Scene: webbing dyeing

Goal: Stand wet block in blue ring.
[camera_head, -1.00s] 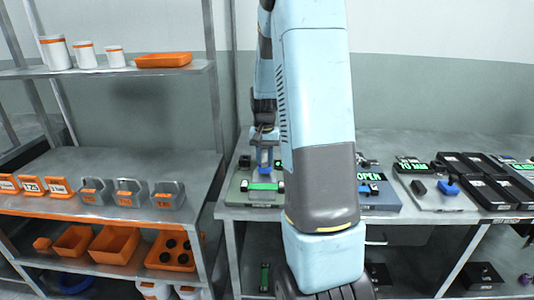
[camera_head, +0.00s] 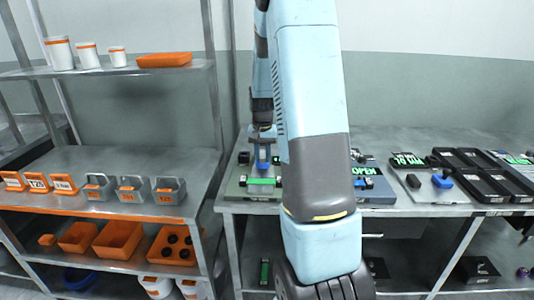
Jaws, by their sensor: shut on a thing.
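My gripper (camera_head: 263,138) hangs over the left end of the right-hand bench, partly beside my own arm. It is shut on a small upright blue piece (camera_head: 263,155), just above or touching the grey-green plate (camera_head: 235,188); I cannot tell which. Whether this piece is the wet block is too small to tell. A green bar (camera_head: 261,182) with dark ends lies on the plate, in front of the blue piece. A blue ring-like thing (camera_head: 80,279) shows partly on the lowest level of the left rack; I cannot tell whether it is the blue ring.
My arm hides the bench middle. To its right are a blue-grey "OPEN" station (camera_head: 380,197), a pale plate with a blue knob (camera_head: 442,180) and black trays (camera_head: 492,187). The left rack holds grey bins (camera_head: 132,190), orange trays (camera_head: 118,240) and white pots (camera_head: 58,52).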

